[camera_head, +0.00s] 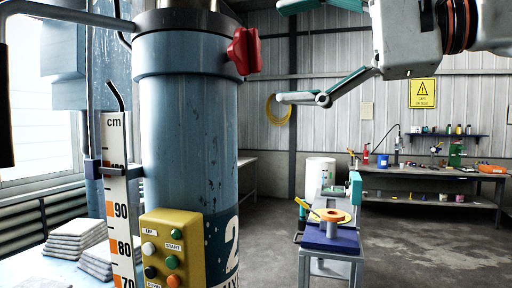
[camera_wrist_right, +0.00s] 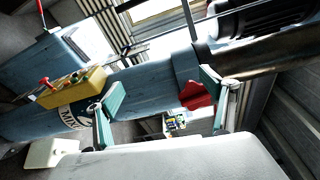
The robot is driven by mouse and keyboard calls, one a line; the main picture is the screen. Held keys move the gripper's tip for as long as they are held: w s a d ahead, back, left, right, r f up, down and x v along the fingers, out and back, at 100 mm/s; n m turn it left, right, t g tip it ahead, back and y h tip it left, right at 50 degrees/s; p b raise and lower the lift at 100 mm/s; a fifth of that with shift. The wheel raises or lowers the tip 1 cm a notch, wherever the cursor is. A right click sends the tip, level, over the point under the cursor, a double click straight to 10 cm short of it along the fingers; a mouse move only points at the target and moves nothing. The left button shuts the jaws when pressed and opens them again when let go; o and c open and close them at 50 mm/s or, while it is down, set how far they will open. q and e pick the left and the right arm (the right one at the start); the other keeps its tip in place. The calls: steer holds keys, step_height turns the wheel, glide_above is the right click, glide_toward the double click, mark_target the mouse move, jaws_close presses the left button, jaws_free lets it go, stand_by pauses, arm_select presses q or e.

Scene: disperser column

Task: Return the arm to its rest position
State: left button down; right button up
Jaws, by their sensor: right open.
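My right gripper (camera_head: 283,52) is open and empty at the upper middle of the head view, with one finger above the other. It appears to the right of the blue column (camera_head: 188,120) and its red knob (camera_head: 244,51), apart from both in the picture. In the right wrist view my right gripper (camera_wrist_right: 162,84) has its two teal fingers spread, with the blue column (camera_wrist_right: 145,85) and red knob (camera_wrist_right: 196,95) beyond them. Nothing is between the fingertips. My left gripper is not in view.
A yellow button box (camera_head: 175,248) and a cm scale (camera_head: 120,205) are at the column. A small blue-topped stand (camera_head: 330,240) is on the floor at right. A workbench (camera_head: 430,172) lines the back wall. Stacked bags (camera_head: 75,236) lie at left. Floor at right is open.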

steer(key=w+a+f+m+g+y, duration=0.2)
steer(key=w+f+m+g+y, duration=0.1)
steer(key=f+m, duration=0.5)
steer(key=w+a+f+m+g+y, duration=0.25)
steer(key=f+m+y, duration=0.2)
steer(key=f, duration=0.65)
steer(key=w+d+f+m+t+h, duration=0.3)
steer(key=f+m+t, duration=0.2)
steer(key=f+m, duration=0.5)
steer(key=w+d+f+m+t+h, duration=0.25)
steer(key=f+m+t+h, duration=0.2)
steer(key=f+m, duration=0.55)
steer(key=w+d+f+m+t+h, duration=0.2)
steer(key=w+d+f+m+t, duration=0.15)
steer(key=f+m+t, duration=0.45)
steer(key=s+d+f+m+g+h, duration=0.25)
steer(key=s+f+m, duration=0.2)
steer(key=f, duration=0.65)
steer(key=s+d+f+m+g+h, duration=0.2)
steer(key=s+d+f+m+h, duration=0.15)
steer(key=f+m, duration=0.45)
steer(key=s+d+f+m+g+h, duration=0.25)
steer(key=s+f, duration=0.25)
steer(key=f, duration=0.8)
steer(key=s+d+f+m+g+h, duration=0.2)
steer(key=s+f+m, duration=0.3)
steer(key=s+f, duration=0.6)
steer(key=shift+s+g, duration=0.3)
steer(key=shift+s, duration=0.45)
